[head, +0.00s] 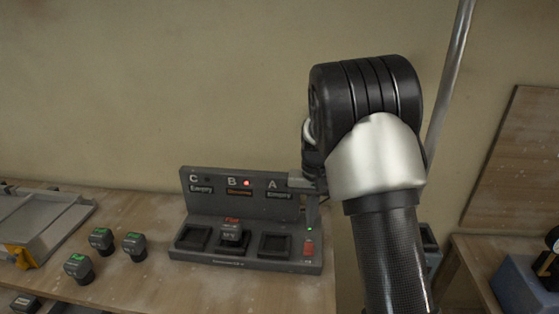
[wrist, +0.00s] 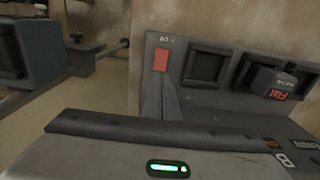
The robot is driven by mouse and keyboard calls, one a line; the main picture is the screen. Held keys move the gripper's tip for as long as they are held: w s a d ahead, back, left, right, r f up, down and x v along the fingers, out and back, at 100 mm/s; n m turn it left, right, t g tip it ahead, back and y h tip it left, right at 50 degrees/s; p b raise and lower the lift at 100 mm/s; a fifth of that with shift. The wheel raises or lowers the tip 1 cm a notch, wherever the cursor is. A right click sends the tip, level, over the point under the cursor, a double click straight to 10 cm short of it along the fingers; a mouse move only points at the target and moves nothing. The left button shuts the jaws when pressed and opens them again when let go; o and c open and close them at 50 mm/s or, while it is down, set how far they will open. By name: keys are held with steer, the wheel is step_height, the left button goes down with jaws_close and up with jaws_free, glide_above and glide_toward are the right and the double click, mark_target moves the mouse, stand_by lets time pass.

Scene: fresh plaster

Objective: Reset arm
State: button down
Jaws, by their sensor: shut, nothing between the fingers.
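My arm rises in the front of the head view, and its end reaches down at the right end of a grey charging station (head: 215,258). My gripper (head: 311,212) is small there and partly hidden by the arm. In the wrist view its shut fingers (wrist: 168,98) appear close to a red switch (wrist: 161,60) on the station. Whether they touch it I cannot tell. The switch also shows in the head view (head: 309,248). Nothing is held.
A block marked Flat (head: 232,233) sits in the station's middle bay, with a red light lit by B. The outer bays are empty. Several green-labelled blocks (head: 134,246) stand on the bench (head: 140,205), beside a grey tray (head: 48,220). A blue box (head: 520,285) is at right.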

steer(key=s+r+n+t, duration=0.1)
steer(key=s+r+t, duration=0.2)
steer(key=s+r, duration=1.25)
steer(key=s+r+n+t, duration=0.1)
steer(key=s+r+t, duration=0.1)
steer(key=s, duration=1.1)
steer(key=shift+s+r+t, duration=0.2)
steer(key=shift+r+t, duration=0.1)
steer(key=shift+r, duration=0.6)
